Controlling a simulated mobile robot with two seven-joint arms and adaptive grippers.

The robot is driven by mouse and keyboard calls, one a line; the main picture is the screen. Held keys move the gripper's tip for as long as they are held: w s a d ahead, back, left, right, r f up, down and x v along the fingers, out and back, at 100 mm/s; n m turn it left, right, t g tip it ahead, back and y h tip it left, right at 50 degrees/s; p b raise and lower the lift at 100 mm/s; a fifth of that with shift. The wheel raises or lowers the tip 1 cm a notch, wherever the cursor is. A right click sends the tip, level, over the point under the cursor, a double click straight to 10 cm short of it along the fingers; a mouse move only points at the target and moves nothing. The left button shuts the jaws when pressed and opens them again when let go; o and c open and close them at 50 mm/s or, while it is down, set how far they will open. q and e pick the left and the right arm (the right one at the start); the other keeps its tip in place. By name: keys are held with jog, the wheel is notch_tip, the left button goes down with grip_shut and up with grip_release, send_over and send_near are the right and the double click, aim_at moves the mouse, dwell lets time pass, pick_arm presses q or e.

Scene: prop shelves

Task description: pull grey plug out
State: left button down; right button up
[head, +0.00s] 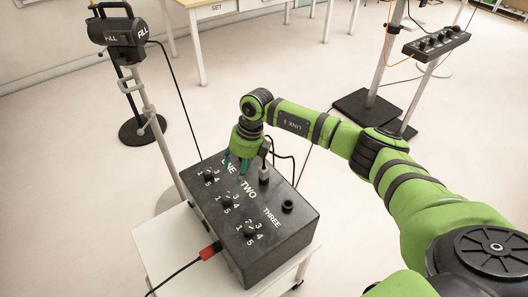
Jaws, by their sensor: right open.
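A grey plug (264,173) stands upright in the top of a black control box (279,238), near its back right edge, with a dark cable rising from it. My right gripper (236,168) is over the back part of the box, just left of the plug, with its teal fingers pointing down. It is open and appears empty. The fingers cover part of the lettering "ONE". I cannot tell whether they touch the box. My left gripper is out of view.
The box has several knobs, an empty round socket (288,206) and a red plug (209,250) in its front left side. It rests on a white table (160,242). A black lamp (118,30) on a stand is behind left; another stand holds a black panel (436,41) at back right.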

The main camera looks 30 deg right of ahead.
aim_at(264, 166)
jog(key=d+h, duration=0.1)
jog(key=d, duration=0.1)
jog(key=d+r+h, duration=0.1)
jog(key=d, duration=0.2)
jog(key=d+h, duration=0.1)
jog(key=d, duration=0.1)
jog(key=shift+d+r+m+g, duration=0.35)
jog(key=shift+d+m+g, duration=0.05)
jog(key=shift+d+f, duration=0.2)
jog(key=shift+f, duration=0.05)
jog(key=shift+f+p, duration=0.65)
jog(key=shift+f, duration=2.55)
jog(key=shift+c, duration=0.4)
jog(key=shift+a, duration=0.1)
jog(key=c, duration=1)
grip_shut()
